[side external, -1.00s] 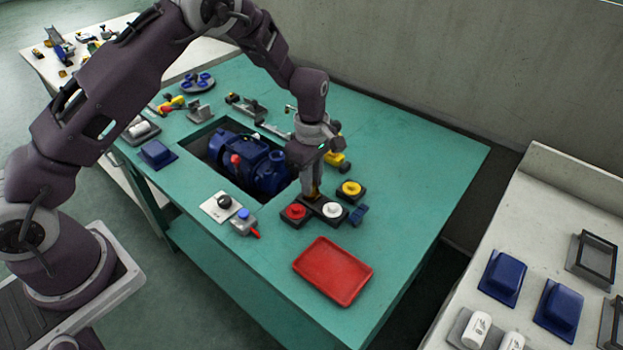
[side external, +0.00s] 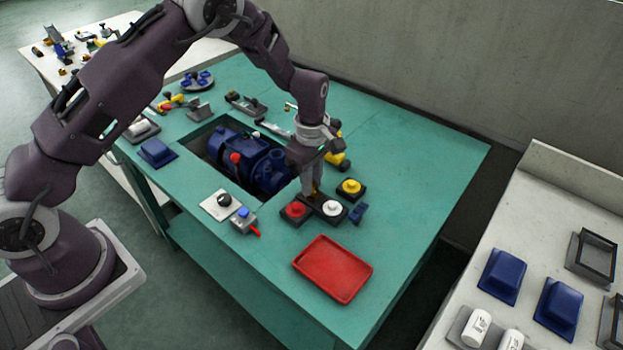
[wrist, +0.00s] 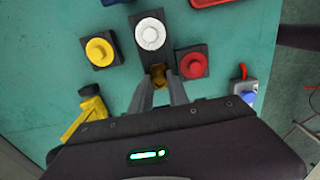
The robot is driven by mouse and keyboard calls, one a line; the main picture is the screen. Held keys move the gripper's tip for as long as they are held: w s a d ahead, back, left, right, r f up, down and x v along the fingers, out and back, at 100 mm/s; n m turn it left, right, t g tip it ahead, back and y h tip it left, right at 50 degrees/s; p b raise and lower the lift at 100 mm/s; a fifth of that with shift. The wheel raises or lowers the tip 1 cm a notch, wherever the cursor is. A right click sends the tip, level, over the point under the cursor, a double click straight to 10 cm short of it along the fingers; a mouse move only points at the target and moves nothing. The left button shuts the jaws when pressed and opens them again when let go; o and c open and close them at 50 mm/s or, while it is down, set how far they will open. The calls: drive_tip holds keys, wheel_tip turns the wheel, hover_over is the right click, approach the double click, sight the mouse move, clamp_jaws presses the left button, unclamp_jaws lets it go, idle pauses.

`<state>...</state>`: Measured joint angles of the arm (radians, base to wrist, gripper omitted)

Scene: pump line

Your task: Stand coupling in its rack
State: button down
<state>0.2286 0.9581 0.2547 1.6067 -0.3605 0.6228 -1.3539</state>
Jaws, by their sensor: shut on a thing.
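A small brass-coloured coupling (wrist: 158,75) is between the fingertips of my gripper (wrist: 161,82) in the wrist view; the fingers are shut on it. In the side view my gripper (side external: 311,188) points down, and only a sliver of brass shows at its tips. The coupling is over the near end of a dark block (wrist: 151,56), which also carries a white round piece (wrist: 150,33). This block looks like the rack. I cannot tell whether the coupling is seated in it or just above it, as the fingers hide its lower part.
A red round piece (side external: 295,210) and a yellow one (side external: 350,187) sit on dark bases close beside the block. A red tray (side external: 332,270) lies nearer the front edge. A blue pump (side external: 262,165) sits in a table cutout. The table's right side is clear.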

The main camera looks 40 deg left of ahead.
drive_tip(key=shift+f, duration=0.1)
drive_tip(key=c, duration=1.2)
unclamp_jaws()
drive_tip(key=shift+r, duration=3)
